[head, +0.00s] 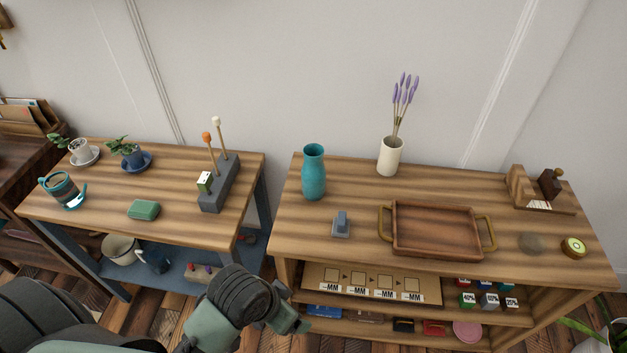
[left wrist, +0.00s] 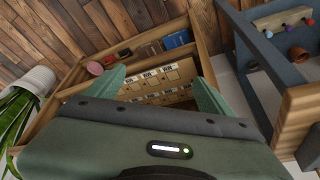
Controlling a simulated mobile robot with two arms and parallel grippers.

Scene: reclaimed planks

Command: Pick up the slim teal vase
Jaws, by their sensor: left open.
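The slim teal vase (head: 313,172) stands upright on the left part of the right-hand wooden table (head: 350,190), near its back-left corner. My left gripper (head: 300,327) is low in front of that table, below its top and well away from the vase. In the left wrist view my left gripper (left wrist: 160,85) has its two green fingers spread apart with nothing between them, facing the shelves under the tabletop. The vase does not show in the left wrist view. My right gripper is in neither view.
Near the vase are a small grey-blue block (head: 341,224), a wooden tray (head: 437,230) with handles and a cream vase (head: 390,156) of lavender. A gap separates the tables.

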